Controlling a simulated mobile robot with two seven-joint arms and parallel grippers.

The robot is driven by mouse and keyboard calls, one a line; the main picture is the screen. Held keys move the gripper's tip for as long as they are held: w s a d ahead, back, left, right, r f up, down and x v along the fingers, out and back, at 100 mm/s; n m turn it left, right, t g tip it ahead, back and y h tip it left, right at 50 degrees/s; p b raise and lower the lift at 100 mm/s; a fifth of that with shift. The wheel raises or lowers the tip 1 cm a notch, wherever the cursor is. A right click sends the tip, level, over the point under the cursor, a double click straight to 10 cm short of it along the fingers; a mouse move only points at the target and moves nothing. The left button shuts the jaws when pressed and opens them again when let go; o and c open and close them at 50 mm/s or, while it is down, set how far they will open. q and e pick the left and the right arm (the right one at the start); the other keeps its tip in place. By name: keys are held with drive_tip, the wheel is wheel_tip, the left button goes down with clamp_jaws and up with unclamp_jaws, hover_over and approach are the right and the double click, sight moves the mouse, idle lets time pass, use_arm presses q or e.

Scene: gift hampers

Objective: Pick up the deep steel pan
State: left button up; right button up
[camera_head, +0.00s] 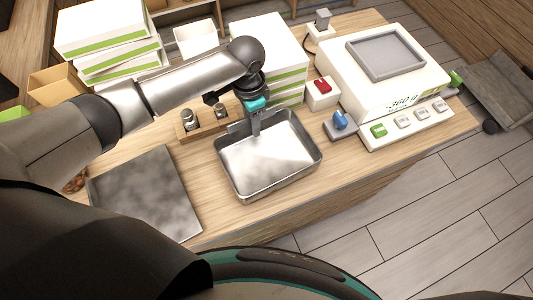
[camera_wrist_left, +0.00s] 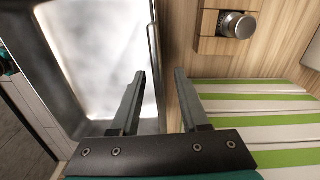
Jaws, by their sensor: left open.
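The deep steel pan (camera_head: 268,165) is a rectangular metal tray with raised walls, standing on the wooden counter. My left gripper (camera_head: 255,124) is at the pan's far wall, pointing down. In the left wrist view the left gripper (camera_wrist_left: 160,90) is open, with one finger over the inside of the pan (camera_wrist_left: 95,60) and the other outside, over the wood. The pan's rim runs between the two fingers. I cannot tell whether either finger touches the wall. My right gripper is not in view.
A flat steel tray (camera_head: 146,192) lies left of the pan. A wooden block with metal weights (camera_head: 222,110) stands behind it, also seen in the wrist view (camera_wrist_left: 236,25). White-green boxes (camera_head: 268,50) stand behind. A scale (camera_head: 385,75) and a blue-topped block (camera_head: 340,122) are right.

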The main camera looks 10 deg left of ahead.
use_arm(q)
clamp_jaws()
idle(0.3)
drive_tip(key=shift+r, duration=0.1)
idle(1.0)
